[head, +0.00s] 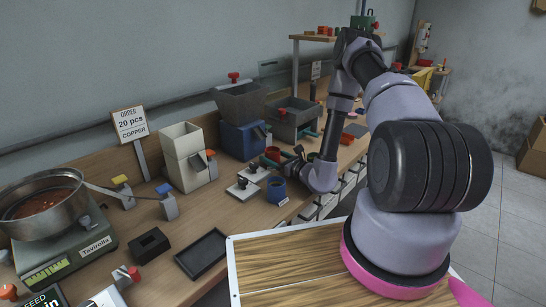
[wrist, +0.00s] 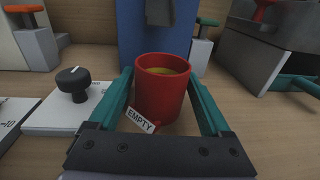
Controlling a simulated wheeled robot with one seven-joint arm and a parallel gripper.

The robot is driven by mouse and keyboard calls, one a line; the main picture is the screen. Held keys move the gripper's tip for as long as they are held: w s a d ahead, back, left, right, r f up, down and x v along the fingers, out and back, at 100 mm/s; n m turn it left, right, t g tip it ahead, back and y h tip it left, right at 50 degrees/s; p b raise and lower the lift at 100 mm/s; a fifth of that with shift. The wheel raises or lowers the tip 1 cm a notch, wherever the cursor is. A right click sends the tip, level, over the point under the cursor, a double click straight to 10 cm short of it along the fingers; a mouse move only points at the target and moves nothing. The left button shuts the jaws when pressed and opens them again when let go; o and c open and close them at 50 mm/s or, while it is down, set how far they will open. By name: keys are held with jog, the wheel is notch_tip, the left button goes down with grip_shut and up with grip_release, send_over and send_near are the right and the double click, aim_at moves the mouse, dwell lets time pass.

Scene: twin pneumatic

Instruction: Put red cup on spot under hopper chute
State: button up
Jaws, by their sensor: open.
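The red cup (wrist: 162,88) stands upright on the bench in the wrist view, with a yellowish inside and a white tag (wrist: 140,119) reading EMPTY. The green fingers of my gripper (wrist: 160,95) are open, one on each side of the cup; I cannot tell whether they touch it. In the head view the red cup (head: 272,154) is small and partly covered by my gripper (head: 285,160). Behind it stands the blue hopper base (head: 238,140) with a grey hopper (head: 240,102) on top. A pale hopper (head: 182,140) with a dark chute stands to the left. The spot is not clear.
A grey bin (head: 294,118) stands to the right. A black tray (head: 202,253) and a scale with a pan (head: 45,200) are at left.

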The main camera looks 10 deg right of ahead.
jog(key=v, duration=1.2)
jog(key=shift+r, duration=0.15)
jog(key=s+a+r+n+g+y, duration=0.25)
jog(key=r+n+g, duration=0.2)
jog(key=r, duration=0.25)
jog(key=s+a+r+n+g+y, duration=0.1)
jog(key=a+r+n+g+y, duration=0.3)
jog(key=r, duration=0.3)
jog(key=s+a+r+n+g+y, duration=0.1)
jog(key=a+r+n+g, duration=0.2)
jog(key=r+n, duration=0.35)
jog(key=s+a+r+n+g+h, duration=0.1)
jog(key=s+r+n+g+h, duration=0.45)
jog(key=s+r, duration=0.2)
jog(key=s+d+r+n+t+h, duration=0.2)
jog(key=s+d+r+t+h, duration=0.1)
jog(key=r, duration=0.4)
jog(key=s+d+r+n+t+h, duration=0.3)
jog(key=s+d+r+t+h, duration=0.1)
jog(key=d+r+t+h, duration=0.2)
jog(key=shift+s+d+r, duration=0.3)
jog(key=shift+d+r, duration=0.15)
jog(key=shift+d, duration=0.05)
